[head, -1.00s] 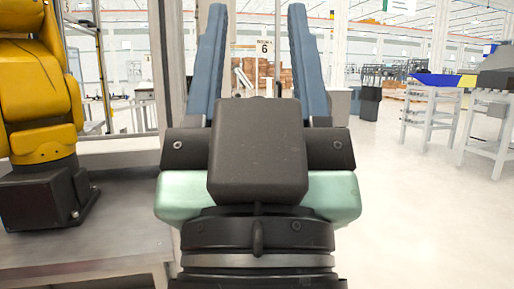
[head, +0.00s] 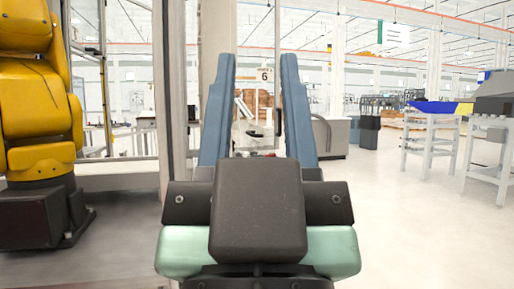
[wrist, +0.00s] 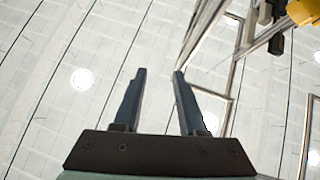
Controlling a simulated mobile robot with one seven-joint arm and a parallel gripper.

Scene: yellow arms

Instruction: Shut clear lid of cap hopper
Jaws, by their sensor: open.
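My gripper (head: 258,62) is in the middle of the head view, its two blue-grey fingers apart and pointing up and away, with nothing between them. It also shows open and empty in the wrist view (wrist: 159,74), against the ceiling and its lights. I cannot make out a cap hopper or a clear lid in either view. My gripper's dark body hides part of the scene straight ahead.
A yellow robot arm (head: 38,110) stands on a grey surface (head: 120,240) at the left, beside a metal-framed post (head: 175,90). At the right are a white stand (head: 428,150) with a blue tray (head: 434,106) and open pale floor (head: 400,230). A dark bin (head: 369,132) stands farther back.

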